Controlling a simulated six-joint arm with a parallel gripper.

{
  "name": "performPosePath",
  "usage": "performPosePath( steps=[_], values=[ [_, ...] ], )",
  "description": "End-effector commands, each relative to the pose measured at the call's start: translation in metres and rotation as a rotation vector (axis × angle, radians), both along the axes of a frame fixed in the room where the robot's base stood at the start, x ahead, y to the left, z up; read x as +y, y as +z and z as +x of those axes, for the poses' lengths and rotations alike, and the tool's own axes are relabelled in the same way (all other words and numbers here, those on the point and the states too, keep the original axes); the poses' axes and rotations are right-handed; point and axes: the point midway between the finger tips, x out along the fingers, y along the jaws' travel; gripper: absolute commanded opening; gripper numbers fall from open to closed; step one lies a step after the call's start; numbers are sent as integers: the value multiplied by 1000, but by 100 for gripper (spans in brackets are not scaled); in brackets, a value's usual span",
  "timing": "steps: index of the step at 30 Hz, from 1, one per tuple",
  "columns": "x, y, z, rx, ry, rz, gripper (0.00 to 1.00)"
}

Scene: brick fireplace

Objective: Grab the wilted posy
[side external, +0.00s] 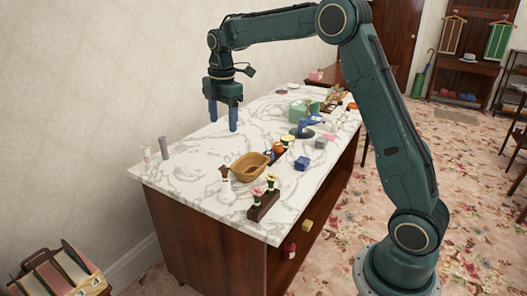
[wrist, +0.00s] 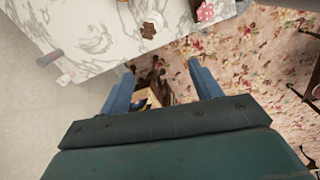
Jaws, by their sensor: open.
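A small posy with a drooping brown head (side external: 224,173) stands on the marble tabletop, left of a wooden bowl; it looks like the wilted one. A brown-topped item (wrist: 148,29) near the counter edge in the wrist view may be the same posy, but I cannot be sure. My gripper (side external: 222,124) is open and empty, fingers pointing down, above the back left part of the table and well apart from the posy. In the wrist view my gripper (wrist: 160,72) shows two blue fingers spread wide with nothing held between them.
The wooden bowl (side external: 249,166) is right of the posy. A dark wooden holder (side external: 263,206) with pink and yellow flowers stands at the front edge. Several items crowd the right side. Marble (side external: 195,170) between cylinders and posy is bare.

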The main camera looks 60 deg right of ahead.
Motion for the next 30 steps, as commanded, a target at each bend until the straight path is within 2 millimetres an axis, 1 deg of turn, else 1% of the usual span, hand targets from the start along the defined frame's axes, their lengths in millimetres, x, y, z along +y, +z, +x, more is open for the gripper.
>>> performPosePath(
  steps=[1,3,6,9,12,19,22,26,30],
  values=[
    [-5,-10,8,16,34,1,63],
    [-11,-21,17,30,85,2,63],
    [-18,-33,26,47,142,4,63],
    [-22,-41,32,58,181,5,63],
    [-24,-45,35,62,201,6,63],
    [-24,-47,35,64,205,7,63],
    [-24,-52,35,65,204,7,63],
    [-24,-65,35,66,204,8,63],
    [-24,-85,34,67,203,8,63]
  ],
)
